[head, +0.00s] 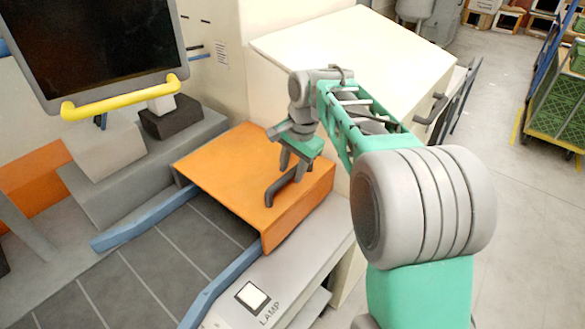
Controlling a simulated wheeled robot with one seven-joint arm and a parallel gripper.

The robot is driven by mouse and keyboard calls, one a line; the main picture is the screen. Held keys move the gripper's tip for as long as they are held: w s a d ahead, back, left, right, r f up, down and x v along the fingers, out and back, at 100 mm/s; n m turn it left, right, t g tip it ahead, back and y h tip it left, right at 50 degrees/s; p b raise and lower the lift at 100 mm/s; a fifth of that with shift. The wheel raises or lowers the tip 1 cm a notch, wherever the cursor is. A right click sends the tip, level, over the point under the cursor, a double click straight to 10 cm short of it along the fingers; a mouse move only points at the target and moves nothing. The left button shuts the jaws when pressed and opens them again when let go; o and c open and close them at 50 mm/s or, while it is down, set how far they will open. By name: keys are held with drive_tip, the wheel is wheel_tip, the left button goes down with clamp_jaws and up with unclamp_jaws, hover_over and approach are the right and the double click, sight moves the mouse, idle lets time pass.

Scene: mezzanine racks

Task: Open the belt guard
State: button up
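The belt guard (225,178) is an orange cover over the far end of a dark belt (180,255). My arm reaches in from the lower right.
Blue rails (222,283) flank the belt. A white switch labelled LAMP (252,296) sits on the front panel. A monitor with a yellow bar (125,96) stands at the upper left. A white cabinet (375,55) stands behind my arm.

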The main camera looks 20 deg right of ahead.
clamp_jaws()
drive_tip(key=shift+r, duration=0.1)
idle(1.1)
